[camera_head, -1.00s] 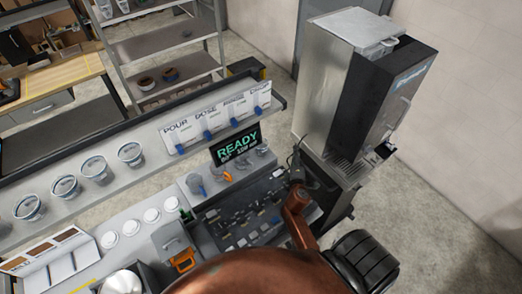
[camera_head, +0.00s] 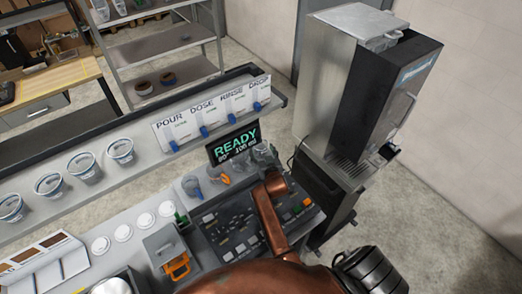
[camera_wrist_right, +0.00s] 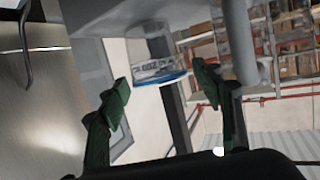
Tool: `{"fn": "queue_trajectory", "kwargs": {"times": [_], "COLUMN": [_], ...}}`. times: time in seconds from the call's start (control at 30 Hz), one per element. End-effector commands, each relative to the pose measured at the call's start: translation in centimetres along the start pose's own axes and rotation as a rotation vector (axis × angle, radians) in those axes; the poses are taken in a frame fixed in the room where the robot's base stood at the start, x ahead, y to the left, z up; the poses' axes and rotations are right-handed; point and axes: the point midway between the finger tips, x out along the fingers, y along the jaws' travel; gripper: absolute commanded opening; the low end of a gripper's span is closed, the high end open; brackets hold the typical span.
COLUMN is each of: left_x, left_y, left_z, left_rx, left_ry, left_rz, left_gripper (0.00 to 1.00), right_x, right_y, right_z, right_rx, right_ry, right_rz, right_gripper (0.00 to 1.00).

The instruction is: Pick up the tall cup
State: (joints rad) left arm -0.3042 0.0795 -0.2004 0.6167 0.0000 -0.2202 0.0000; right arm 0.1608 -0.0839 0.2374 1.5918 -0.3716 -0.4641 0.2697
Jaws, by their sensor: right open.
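My right gripper (camera_wrist_right: 162,86) shows in the right wrist view with its two dark green fingers spread apart. A clear vessel with a blue ring (camera_wrist_right: 160,77) shows beyond and between the fingertips, and nothing is gripped. I cannot tell whether this vessel is the tall cup. In the head view my copper right arm reaches over the dark control panel (camera_head: 228,228), and its fingertips are not distinguishable. Clear vessels (camera_head: 262,156) stand beside the READY screen (camera_head: 234,146), partly crowded together. My left gripper is not in view.
Several lidded cups (camera_head: 120,151) line the shelf at left. The labelled dispenser row (camera_head: 205,118) stands behind the panel. A tall steel and black machine (camera_head: 362,95) stands at right. An orange-handled container (camera_head: 172,258) sits left of the panel. Open floor lies at right.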

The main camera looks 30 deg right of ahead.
Motion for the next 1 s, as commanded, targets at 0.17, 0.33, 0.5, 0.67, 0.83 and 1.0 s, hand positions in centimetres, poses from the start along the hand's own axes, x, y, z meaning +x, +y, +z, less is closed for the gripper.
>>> {"fn": "queue_trajectory", "kwargs": {"times": [0.17, 0.33, 0.5, 0.67, 0.83, 1.0], "left_x": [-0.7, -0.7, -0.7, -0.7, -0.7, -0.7], "left_y": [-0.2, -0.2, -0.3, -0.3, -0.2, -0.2], "left_z": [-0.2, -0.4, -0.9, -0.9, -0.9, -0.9], "left_rx": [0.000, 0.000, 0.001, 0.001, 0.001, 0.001], "left_ry": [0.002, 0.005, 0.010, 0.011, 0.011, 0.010], "left_rz": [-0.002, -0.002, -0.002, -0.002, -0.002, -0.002], "left_gripper": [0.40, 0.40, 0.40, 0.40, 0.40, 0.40], "right_x": [2.6, 3.9, 4.0, 4.0, 4.0, 4.0], "right_y": [0.2, 0.2, 0.3, 0.3, 0.3, 0.3], "right_z": [-0.6, -0.5, -0.4, -0.4, -0.4, -0.4], "right_rx": [-0.001, -0.001, -0.002, -0.002, -0.002, -0.002], "right_ry": [0.001, 0.001, 0.000, 0.000, 0.000, 0.001], "right_rz": [0.001, 0.001, 0.001, 0.001, 0.001, 0.001], "right_gripper": [0.60, 0.60, 0.60, 0.54, 0.42, 0.33]}}
